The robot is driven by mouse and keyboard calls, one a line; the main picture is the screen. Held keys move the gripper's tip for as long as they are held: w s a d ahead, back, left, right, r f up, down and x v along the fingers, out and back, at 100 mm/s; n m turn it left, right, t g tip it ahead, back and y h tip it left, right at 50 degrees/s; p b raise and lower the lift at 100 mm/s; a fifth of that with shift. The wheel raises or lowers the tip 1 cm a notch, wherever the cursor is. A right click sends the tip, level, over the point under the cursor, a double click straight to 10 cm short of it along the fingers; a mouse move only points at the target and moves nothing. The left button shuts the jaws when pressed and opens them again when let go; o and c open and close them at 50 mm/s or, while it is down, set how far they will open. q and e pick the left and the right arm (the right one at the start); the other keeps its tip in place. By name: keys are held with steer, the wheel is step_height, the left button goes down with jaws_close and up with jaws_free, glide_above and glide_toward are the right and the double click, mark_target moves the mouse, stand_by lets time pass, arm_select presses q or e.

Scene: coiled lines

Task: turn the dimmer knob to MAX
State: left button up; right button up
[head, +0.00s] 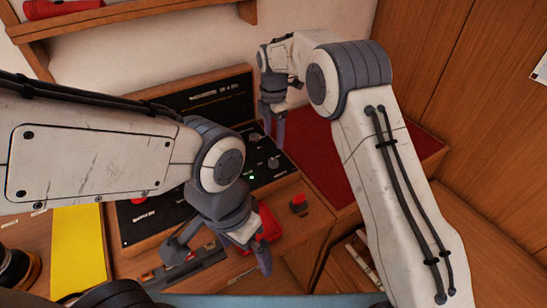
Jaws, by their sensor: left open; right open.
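A black control panel (268,179) sits in a wooden frame behind and between my arms. It carries small dark knobs, one near its right edge (273,163) and one farther back (254,138). I cannot tell which is the dimmer knob, and no MAX mark is readable. A green light (251,177) glows on the panel. My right gripper (274,130) is open and points down over the panel's back right part, apart from the knobs as far as I can see. My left gripper (220,260) is open in front of the panel. My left arm hides much of the panel.
A red block-like object (268,225) lies just beside my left gripper. A small red button (298,201) stands on the wood to its right. A red mat (318,160) lies right of the panel. A yellow sheet (78,250) lies at left. A shelf (120,14) hangs above.

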mark_target(273, 160)
step_height(273, 160, down, 10)
steer(key=p, duration=0.2)
steer(key=shift+p, duration=0.35)
jaws_close()
steer(key=shift+m, duration=0.4)
steer(key=m+b, duration=0.1)
steer(key=m, duration=0.2)
steer(key=shift+m+b, duration=0.4)
steer(key=m+b, duration=0.1)
steer(key=m, duration=0.5)
steer(key=m+b, duration=0.1)
steer(key=m, duration=0.5)
steer(key=shift+r+m, duration=0.1)
steer(key=shift+m, duration=0.2)
steer(key=m, duration=0.6)
steer(key=shift+m, duration=0.3)
